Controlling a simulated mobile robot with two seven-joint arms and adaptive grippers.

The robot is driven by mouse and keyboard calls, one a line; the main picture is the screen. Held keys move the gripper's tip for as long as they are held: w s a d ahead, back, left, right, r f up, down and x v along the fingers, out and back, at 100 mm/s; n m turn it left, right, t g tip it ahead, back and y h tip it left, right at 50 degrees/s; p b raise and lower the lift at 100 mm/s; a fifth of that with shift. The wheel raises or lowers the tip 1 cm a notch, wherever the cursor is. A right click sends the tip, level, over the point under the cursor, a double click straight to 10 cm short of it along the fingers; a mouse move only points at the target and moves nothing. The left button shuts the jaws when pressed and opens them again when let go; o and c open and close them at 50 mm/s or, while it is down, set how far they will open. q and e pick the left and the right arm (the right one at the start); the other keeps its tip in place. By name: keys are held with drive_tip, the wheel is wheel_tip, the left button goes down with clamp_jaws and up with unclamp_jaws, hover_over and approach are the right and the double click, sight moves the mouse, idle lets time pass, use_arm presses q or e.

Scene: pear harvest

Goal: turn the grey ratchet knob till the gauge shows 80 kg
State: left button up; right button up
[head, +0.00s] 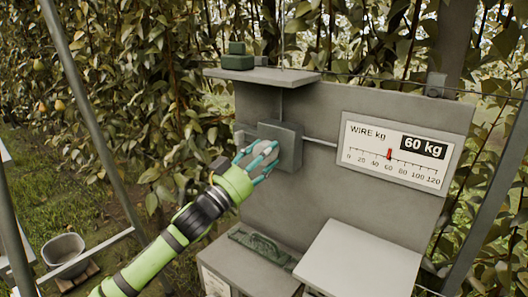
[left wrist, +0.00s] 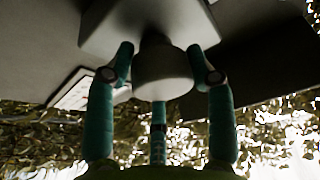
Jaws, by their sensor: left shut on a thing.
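The grey ratchet knob (head: 266,150) sticks out from a grey box (head: 287,143) on the upright grey panel. My left gripper (head: 257,160) is shut on the knob, with its teal fingers around it. In the left wrist view the knob (left wrist: 162,72) sits between the fingers of my left gripper (left wrist: 162,75), in front of the box (left wrist: 150,22). The gauge (head: 396,153), marked WIRE kg, is on the panel to the right. My right gripper is not in view.
A shelf (head: 290,76) with a dark green block (head: 237,61) juts out above the knob. Below are a green tool (head: 258,245) and a pale flat-topped surface (head: 359,258). A grey bucket (head: 65,252) stands at lower left. Pear foliage fills the background.

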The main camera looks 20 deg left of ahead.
use_arm(q)
drive_tip(key=m+p, duration=0.1)
drive_tip(key=m, duration=0.1)
drive_tip(key=m+g+h+p, duration=0.1)
drive_tip(key=m, duration=0.1)
drive_tip(key=r+m+g+h+p, duration=0.1)
drive_tip(key=m, duration=0.1)
drive_tip(key=shift+a, duration=0.2)
drive_tip(key=shift+f+m+g+h+p, duration=0.1)
drive_tip(key=shift+m+g+h+p, duration=0.15)
drive_tip(key=shift+m+g+p, duration=0.55)
drive_tip(key=shift+m+g+h+p, duration=0.1)
drive_tip(key=shift+m+h+p, duration=0.3)
drive_tip(key=shift+m, duration=0.9)
drive_tip(key=o, duration=1.1)
drive_tip(key=shift+f+y, duration=0.15)
drive_tip(key=shift+y, duration=0.1)
drive_tip(key=shift+f, duration=0.1)
